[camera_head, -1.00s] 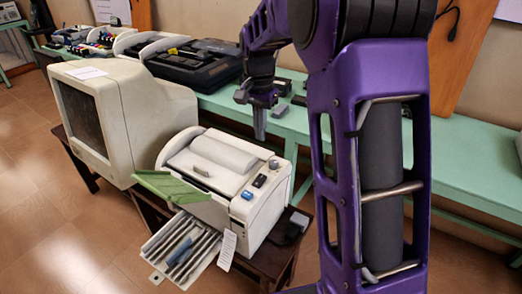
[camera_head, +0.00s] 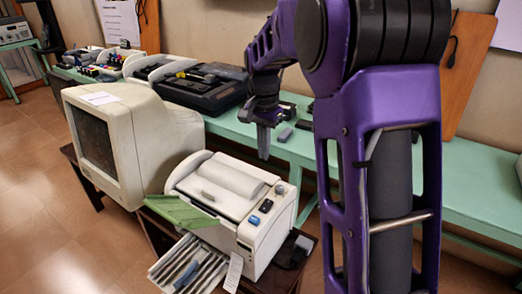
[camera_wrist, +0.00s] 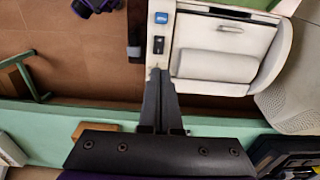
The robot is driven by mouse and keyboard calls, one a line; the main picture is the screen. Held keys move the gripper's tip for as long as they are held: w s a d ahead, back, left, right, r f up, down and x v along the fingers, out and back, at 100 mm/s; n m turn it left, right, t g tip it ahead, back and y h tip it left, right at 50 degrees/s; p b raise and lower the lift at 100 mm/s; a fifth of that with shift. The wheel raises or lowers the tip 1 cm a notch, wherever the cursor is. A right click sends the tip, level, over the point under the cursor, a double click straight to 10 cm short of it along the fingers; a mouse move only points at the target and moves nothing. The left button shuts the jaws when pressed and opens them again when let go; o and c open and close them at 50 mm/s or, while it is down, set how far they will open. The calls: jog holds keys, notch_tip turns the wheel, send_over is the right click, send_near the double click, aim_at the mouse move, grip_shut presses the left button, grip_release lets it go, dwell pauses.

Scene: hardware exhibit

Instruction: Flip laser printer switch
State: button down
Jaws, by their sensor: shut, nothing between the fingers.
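The laser printer (camera_head: 222,192) is a white box on a low dark table, with a green flap and an output tray at its front. On its near right top edge sit a black switch (camera_head: 266,205) and a blue button (camera_head: 254,220). In the wrist view the black switch (camera_wrist: 158,45) lies just beyond my fingertips, beside the blue button (camera_wrist: 161,18). My gripper (camera_head: 263,155) points down above the printer's rear right side, apart from the switch. Its fingers (camera_wrist: 158,72) are together and empty. I cannot tell which way the switch is set.
A beige CRT monitor (camera_head: 130,135) stands left of the printer. Behind runs a green bench (camera_head: 460,195) with a black device (camera_head: 205,88) and small grey items. A dark box (camera_head: 293,250) lies right of the printer. A paper tag (camera_head: 234,272) hangs at its front.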

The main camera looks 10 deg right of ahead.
notch_tip(320, 180, up, 10)
jog(key=s+a, duration=0.1)
jog(key=shift+s+a, duration=0.15)
jog(key=shift+s, duration=0.05)
